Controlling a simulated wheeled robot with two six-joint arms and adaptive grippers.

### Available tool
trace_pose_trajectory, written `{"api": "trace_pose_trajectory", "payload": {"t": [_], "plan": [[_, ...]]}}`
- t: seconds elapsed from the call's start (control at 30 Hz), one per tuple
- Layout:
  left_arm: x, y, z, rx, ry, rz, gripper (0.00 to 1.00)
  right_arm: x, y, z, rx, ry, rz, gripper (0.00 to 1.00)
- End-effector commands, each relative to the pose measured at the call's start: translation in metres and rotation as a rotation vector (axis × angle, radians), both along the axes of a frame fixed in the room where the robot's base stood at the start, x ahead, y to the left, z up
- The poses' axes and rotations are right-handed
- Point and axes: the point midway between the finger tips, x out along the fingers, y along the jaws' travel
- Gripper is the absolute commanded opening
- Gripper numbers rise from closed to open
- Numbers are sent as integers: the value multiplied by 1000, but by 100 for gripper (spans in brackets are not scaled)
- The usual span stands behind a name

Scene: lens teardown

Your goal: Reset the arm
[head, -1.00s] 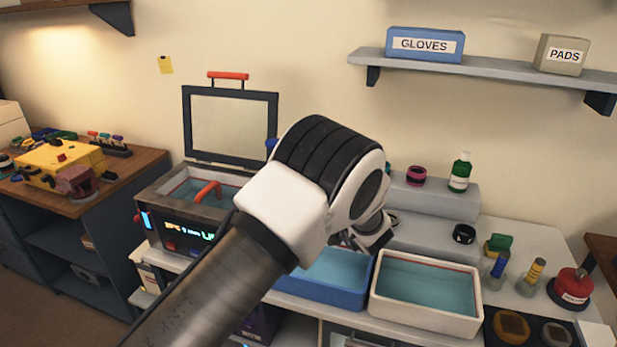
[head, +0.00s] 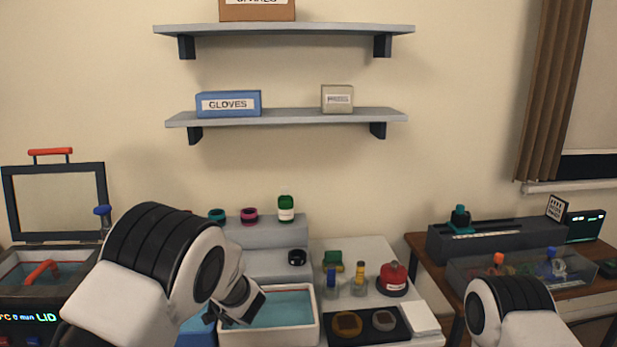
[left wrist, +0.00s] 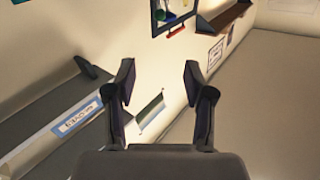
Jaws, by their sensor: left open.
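My left arm comes in from the lower left in the head view. My left gripper (head: 236,306) is partly seen beyond the wrist, in front of the white tray (head: 310,318) with blue-green liquid; I cannot tell its height above it. In the left wrist view the left gripper (left wrist: 158,85) has its two dark fingers spread wide with nothing between them. My right arm shows at the lower right of the head view, only as a white and black joint; its gripper is out of the picture.
An ultrasonic bath (head: 40,270) with a raised lid (head: 55,200) stands at the left. A stepped grey stand (head: 265,236) holds small rings and a green bottle (head: 286,208). Jars and a red-topped pot (head: 393,280) stand right of the tray. A side table (head: 425,250) is at the right.

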Motion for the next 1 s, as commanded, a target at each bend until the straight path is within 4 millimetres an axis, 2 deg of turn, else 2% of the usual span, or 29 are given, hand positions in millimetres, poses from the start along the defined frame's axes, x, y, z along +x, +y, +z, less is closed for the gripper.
{"api": "trace_pose_trajectory", "payload": {"t": [0.03,0.27,0.43,0.57,0.67,0.7,0.77,0.8,0.87,0.9,1.0], "plan": [[-3,5,-17,-4,26,8,53,0,0,0,0,-1,1,40],[-24,34,-74,-13,141,48,53,1,0,0,0,-1,2,40],[-51,55,-129,12,296,14,53,1,0,0,0,-2,1,40],[-85,68,-186,5,456,-64,53,1,0,0,0,-1,1,40],[-127,73,-241,-41,613,-163,53,0,0,0,0,-1,1,40],[-150,72,-265,-78,687,-213,53,0,0,0,0,-1,1,40],[-191,67,-300,-153,803,-294,53,0,0,0,0,-1,1,40],[-221,60,-320,-217,878,-347,53,1,0,0,0,-1,1,40],[-269,46,-344,-324,989,-420,53,1,0,0,0,-1,1,40],[-302,35,-355,-406,1059,-466,53,1,0,0,0,-1,1,40],[-376,3,-364,-611,1209,-557,53,1,0,0,0,-1,1,40]]}}
